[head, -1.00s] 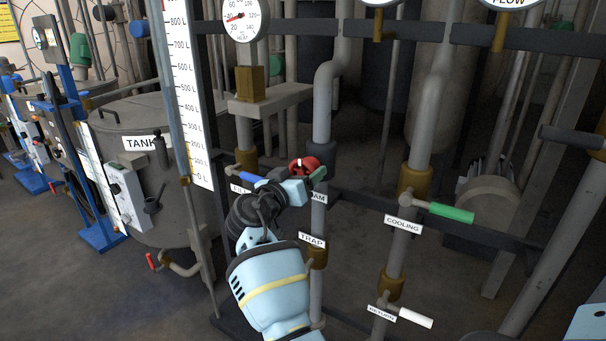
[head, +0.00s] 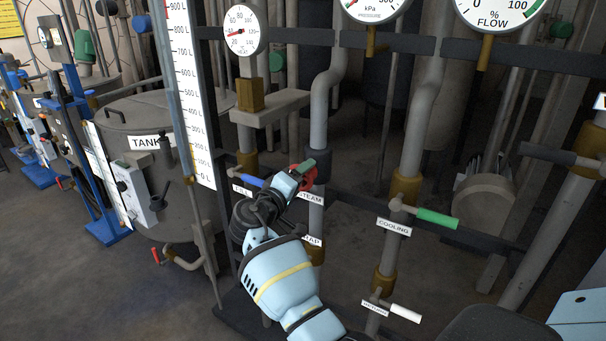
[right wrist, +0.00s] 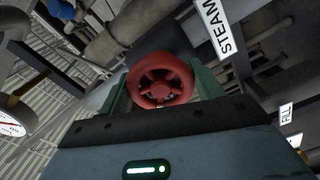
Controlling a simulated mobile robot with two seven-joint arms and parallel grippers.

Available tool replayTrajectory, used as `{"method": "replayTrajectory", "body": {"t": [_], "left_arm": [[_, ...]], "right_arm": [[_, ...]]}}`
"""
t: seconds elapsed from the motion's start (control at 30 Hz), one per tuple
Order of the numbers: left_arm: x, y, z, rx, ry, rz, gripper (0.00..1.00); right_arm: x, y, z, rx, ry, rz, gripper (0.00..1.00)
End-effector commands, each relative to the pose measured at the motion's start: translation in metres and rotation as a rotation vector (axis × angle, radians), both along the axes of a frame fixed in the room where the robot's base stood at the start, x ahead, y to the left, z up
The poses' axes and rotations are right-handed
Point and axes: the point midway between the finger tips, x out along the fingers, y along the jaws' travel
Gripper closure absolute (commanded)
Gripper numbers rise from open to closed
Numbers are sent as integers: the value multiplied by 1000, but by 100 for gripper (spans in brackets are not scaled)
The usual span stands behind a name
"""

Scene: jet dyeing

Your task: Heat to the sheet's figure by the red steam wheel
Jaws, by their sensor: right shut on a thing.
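The red steam wheel (head: 295,174) sits on a grey pipe beside the STEAM label (head: 311,198). My right gripper (head: 304,171) is shut on the wheel and partly hides it in the head view. In the right wrist view the red spoked wheel (right wrist: 160,80) lies between my green fingers, with the STEAM label (right wrist: 218,27) close by. The round heat gauge (head: 241,30) above has its red needle low on the dial, near the 20 to 40 marks. My left gripper is not in view. I cannot make out a sheet with a readable figure.
The blue-handled FILL valve (head: 251,181) is just left of my right gripper. The green COOLING handle (head: 437,218) and white RETURN handle (head: 405,313) are to the right. The TANK vessel (head: 128,112) stands left. A dark rail (head: 360,203) crosses behind the gripper.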

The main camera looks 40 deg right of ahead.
Motion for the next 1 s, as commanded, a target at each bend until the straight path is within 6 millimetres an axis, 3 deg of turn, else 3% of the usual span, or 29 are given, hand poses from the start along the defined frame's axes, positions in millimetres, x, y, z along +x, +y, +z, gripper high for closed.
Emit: {"method": "replayTrajectory", "body": {"t": [0.03, 0.6, 1.0], "left_arm": [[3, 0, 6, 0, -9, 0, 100], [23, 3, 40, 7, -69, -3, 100], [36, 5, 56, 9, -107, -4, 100]], "right_arm": [[0, 0, 7, -20, 35, 1, 57], [0, -1, 9, -223, 522, 0, 57], [1, 0, 7, -316, 748, -1, 57]]}}
